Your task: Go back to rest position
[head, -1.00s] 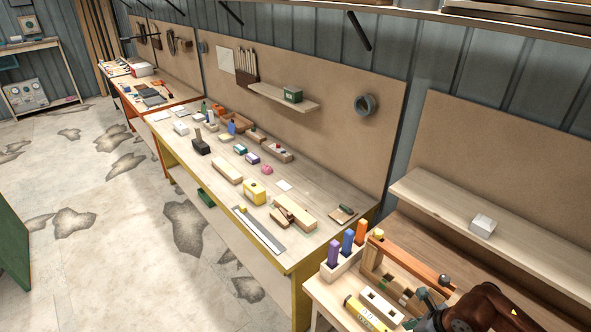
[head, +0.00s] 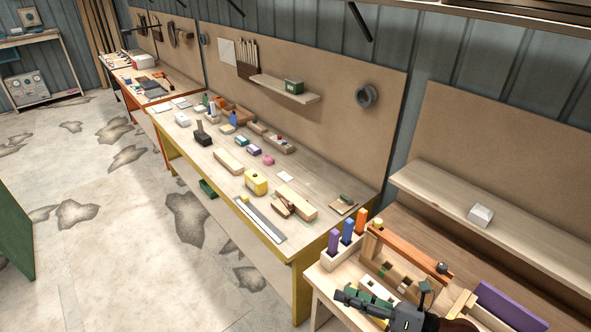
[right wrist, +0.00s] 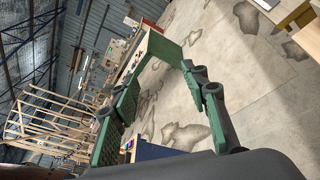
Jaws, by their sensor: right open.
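My right gripper (head: 360,303) shows at the lower right of the head view, over the front part of the near right bench (head: 322,290). It hides part of that bench top. In the right wrist view, my right gripper (right wrist: 160,82) has its two green fingers spread wide with nothing between them. Past the fingers that view shows the stained concrete floor (right wrist: 186,135). My left gripper is in neither view.
On the near bench stand a block holding purple, blue and orange pegs (head: 347,232), a wooden frame with an orange bar (head: 410,250) and a purple piece (head: 512,305). A long bench (head: 330,190) with many small items runs to the left.

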